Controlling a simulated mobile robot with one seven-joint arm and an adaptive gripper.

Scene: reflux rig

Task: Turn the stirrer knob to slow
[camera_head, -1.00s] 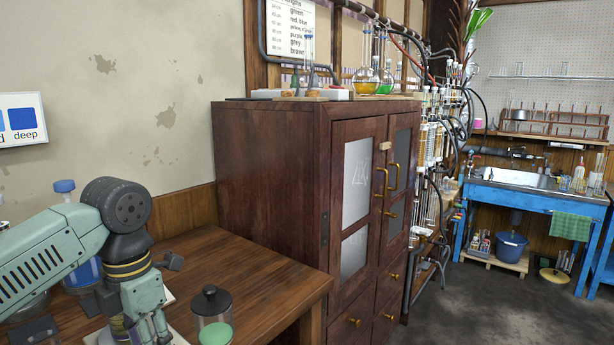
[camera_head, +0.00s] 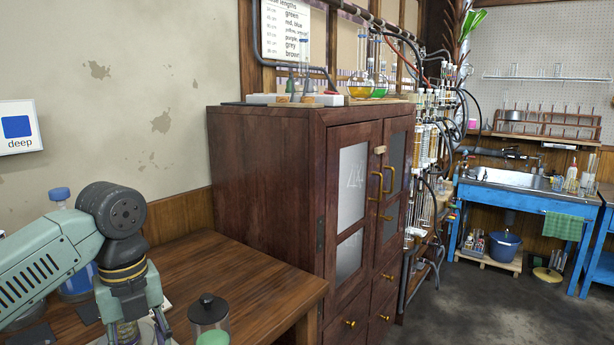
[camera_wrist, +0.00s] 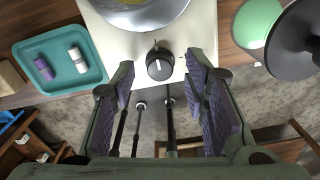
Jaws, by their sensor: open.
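The stirrer knob (camera_wrist: 160,65) is a dark round dial on the front of the pale stirrer (camera_wrist: 110,35), in the wrist view. A small mark shows just above it. I cannot read its setting. My gripper (camera_wrist: 160,60) is open, with one finger on each side of the knob and visible gaps between them. I cannot tell how deep the fingertips are. A round silvery dish or plate (camera_wrist: 180,10) shows on top of the stirrer. In the head view, the stirrer and fingers are mostly hidden behind my arm.
A teal tray (camera_wrist: 20,85) with a purple and a white piece lies left of the stirrer. A black-lidded jar (camera_head: 208,312) stands on the wooden bench (camera_head: 250,275), right of my arm. A blue bottle (camera_head: 78,285) stands behind my arm. A wooden cabinet (camera_head: 265,190) stands beyond.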

